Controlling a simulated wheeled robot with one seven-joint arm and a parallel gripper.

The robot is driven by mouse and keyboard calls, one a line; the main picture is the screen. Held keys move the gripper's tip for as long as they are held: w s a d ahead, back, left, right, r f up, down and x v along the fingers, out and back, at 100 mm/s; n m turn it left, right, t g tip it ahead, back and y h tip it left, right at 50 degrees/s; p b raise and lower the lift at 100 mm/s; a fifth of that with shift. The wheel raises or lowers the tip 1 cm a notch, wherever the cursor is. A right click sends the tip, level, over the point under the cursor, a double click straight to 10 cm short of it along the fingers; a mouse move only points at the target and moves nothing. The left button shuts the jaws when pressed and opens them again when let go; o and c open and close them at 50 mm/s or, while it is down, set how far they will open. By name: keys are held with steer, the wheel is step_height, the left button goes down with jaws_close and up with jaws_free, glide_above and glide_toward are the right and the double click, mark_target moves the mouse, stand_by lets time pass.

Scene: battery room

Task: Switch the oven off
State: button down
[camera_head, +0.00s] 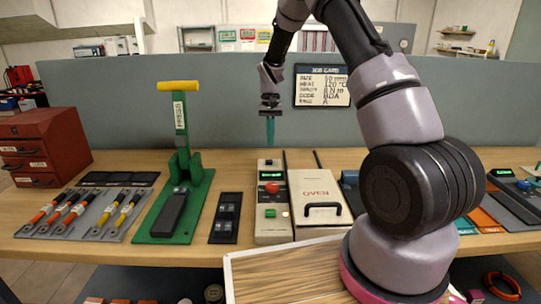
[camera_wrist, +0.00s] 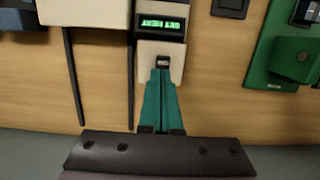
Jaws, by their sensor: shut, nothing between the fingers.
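The cream oven (camera_head: 316,218), lettered OVEN with a black handle, sits mid-bench; its edge shows in the wrist view (camera_wrist: 85,12). Left of it stands a narrow cream control box (camera_head: 273,235) with a red knob or button (camera_head: 271,187), a green button (camera_head: 270,212) and a small display. In the wrist view the lit green display (camera_wrist: 160,23) seems to read SET HEAT, upside down. A small dark rocker-like switch (camera_wrist: 162,61) is at the box's far end. My gripper (camera_head: 270,144) points down, teal fingers shut and empty, by that switch; I cannot tell if they touch.
A green press (camera_head: 181,115) with a yellow handle stands left, beside a dark switch panel (camera_head: 226,218). Dark rods lie behind the oven. A red drawer cabinet (camera_head: 45,147) is at far left. A job card (camera_head: 322,86) hangs on the back panel.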

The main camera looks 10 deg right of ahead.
mark_target(271, 162)
steer(key=f, duration=0.4)
steer(key=s+f, duration=0.1)
steer(key=f, duration=0.1)
steer(key=shift+a+f, duration=0.1)
